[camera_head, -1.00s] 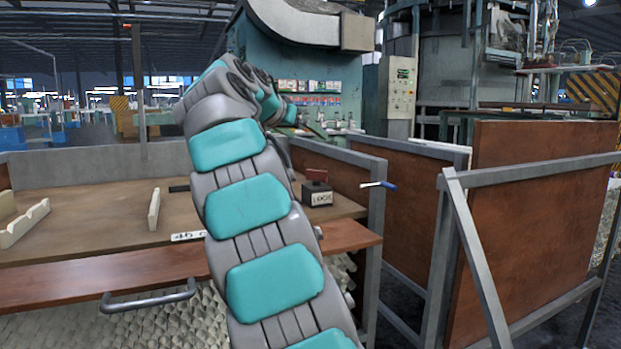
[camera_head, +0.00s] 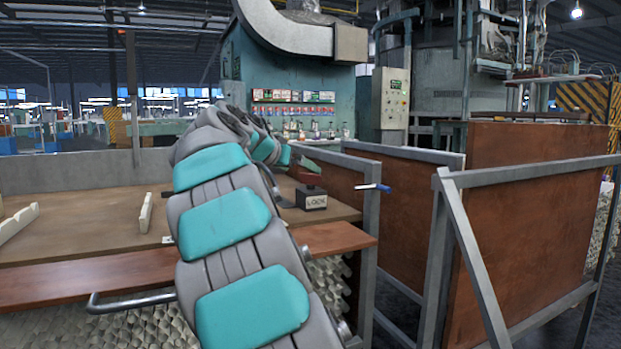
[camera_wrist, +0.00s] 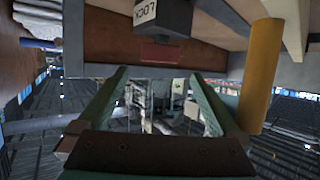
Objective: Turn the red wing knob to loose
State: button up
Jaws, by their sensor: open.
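The red wing knob (camera_head: 308,179) sits on top of a small dark block (camera_head: 312,203) with a white label that reads LOCK, near the right end of the wooden bench. My gripper (camera_head: 308,164) is just above the knob in the head view, partly hidden by its own wrist. In the wrist view the picture is upside down: the block (camera_wrist: 165,20) hangs at the top and the red knob (camera_wrist: 163,53) shows under it. My open gripper (camera_wrist: 163,78) has its fingers on either side below the knob, with a gap to it. Nothing is held.
The bench top (camera_head: 100,215) carries pale strips (camera_head: 146,212) at the left. A brown panel (camera_head: 335,175) stands behind the block. A metal post frame with a blue-handled tool (camera_head: 374,187) is at its right. An orange cylinder (camera_wrist: 260,75) stands at the right of the wrist view.

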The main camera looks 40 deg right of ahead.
aim_at(311, 181)
jog(key=x, duration=0.7)
jog(key=shift+d+f, duration=0.1)
jog(key=shift+f, duration=0.05)
jog(key=c, duration=1.3)
